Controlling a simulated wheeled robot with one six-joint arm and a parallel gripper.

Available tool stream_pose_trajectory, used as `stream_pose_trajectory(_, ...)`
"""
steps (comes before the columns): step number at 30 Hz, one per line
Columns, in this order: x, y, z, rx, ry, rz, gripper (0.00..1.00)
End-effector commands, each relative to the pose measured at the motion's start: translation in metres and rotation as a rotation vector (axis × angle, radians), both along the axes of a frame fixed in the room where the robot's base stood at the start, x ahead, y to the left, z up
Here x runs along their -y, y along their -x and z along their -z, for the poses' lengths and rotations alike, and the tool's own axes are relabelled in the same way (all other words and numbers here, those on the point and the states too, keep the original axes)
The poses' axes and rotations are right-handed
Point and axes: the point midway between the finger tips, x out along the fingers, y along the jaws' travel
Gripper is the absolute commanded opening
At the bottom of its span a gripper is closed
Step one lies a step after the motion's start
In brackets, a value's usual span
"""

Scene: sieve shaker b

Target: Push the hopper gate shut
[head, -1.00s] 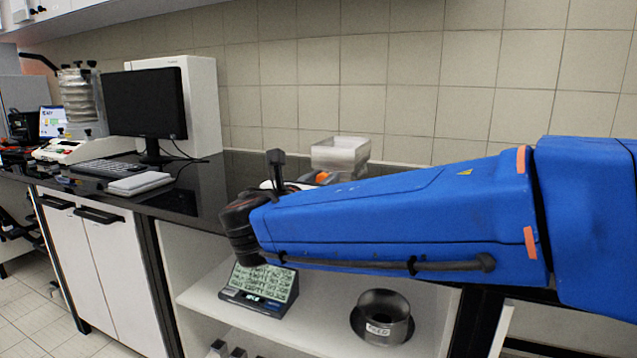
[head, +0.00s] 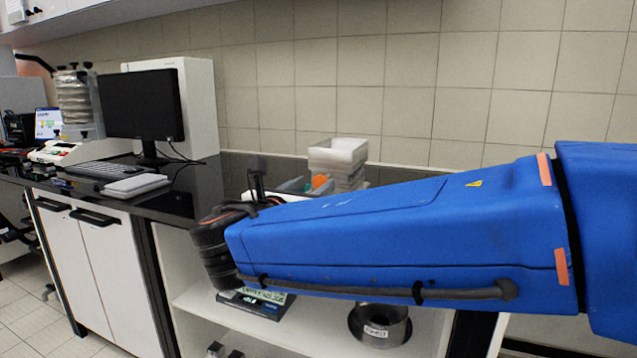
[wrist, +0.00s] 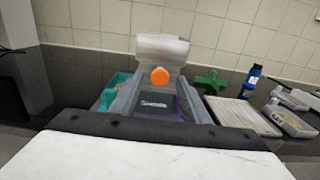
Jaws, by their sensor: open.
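A grey open-topped unit with sloping sides, seemingly the hopper (wrist: 127,101), stands on the dark bench ahead in the wrist view. A round orange knob (wrist: 159,76) stands at its far end, likely on the gate; it also shows in the head view (head: 319,182). I cannot tell how far open the gate is. The white and dark body of my gripper (wrist: 160,143) fills the bottom of the wrist view, on the near side of the unit and apart from the knob. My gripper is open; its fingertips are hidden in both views.
A pale stack of trays (head: 338,152) stands behind the knob. In the wrist view, a teal item (wrist: 117,88) is left of the unit; a green piece (wrist: 211,81), a pale flat box (wrist: 243,114) and a blue bottle (wrist: 254,75) are right. A monitor (head: 142,104) stands farther left.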

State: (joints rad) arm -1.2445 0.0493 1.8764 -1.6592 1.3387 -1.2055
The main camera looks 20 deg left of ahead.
Motion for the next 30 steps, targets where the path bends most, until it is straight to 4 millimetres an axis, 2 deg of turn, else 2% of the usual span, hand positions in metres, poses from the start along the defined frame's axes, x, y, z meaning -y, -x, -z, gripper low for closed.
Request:
stream_pose_trajectory(6,-0.004,0.04,0.0,0.0,0.0,-0.003,0.42)
stream_pose_trajectory(18,-0.009,0.104,0.0,0.0,0.0,-0.002,0.42)
stream_pose_trajectory(24,-0.009,0.121,0.0,0.0,0.0,0.0,0.42)
stream_pose_trajectory(30,-0.01,0.125,0.0,0.0,0.0,0.001,0.42)
